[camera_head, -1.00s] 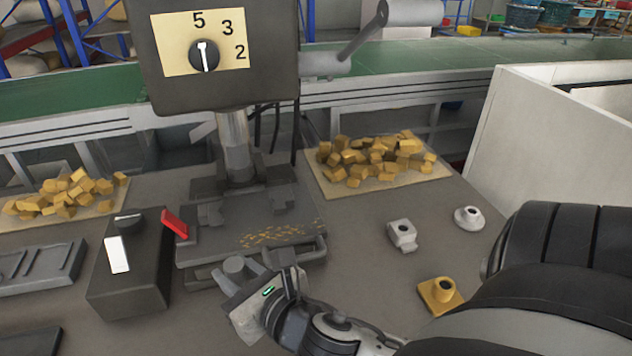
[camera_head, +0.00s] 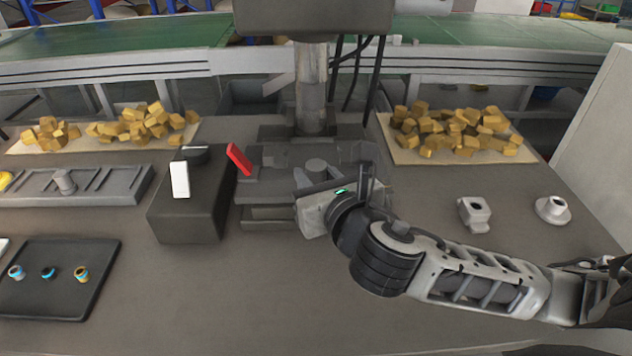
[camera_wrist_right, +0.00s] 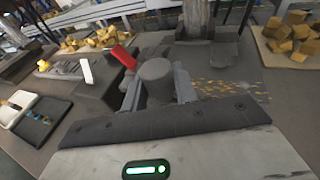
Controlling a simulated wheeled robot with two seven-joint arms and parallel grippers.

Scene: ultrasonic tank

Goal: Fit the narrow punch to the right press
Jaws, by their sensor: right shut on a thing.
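My right gripper (camera_head: 316,180) is shut on a grey round-topped cylinder (camera_head: 316,165), which looks like a punch. In the right wrist view the cylinder (camera_wrist_right: 155,75) stands upright between the two fingers (camera_wrist_right: 155,92); its lower end is hidden. The gripper and cylinder are over the front of the dark press bed (camera_head: 270,188), in front of the press column (camera_head: 312,85). I cannot tell whether the cylinder touches the bed. The press head (camera_head: 315,18) is cut off by the top edge. My left gripper is not in view.
A dark box (camera_head: 187,218) with a white switch stands left of the press, beside a red lever (camera_head: 239,159). A grey rack (camera_head: 110,186) and black tray (camera_head: 50,300) lie left. Two grey fittings (camera_head: 474,214) (camera_head: 553,209) lie right. Yellow block piles flank the press.

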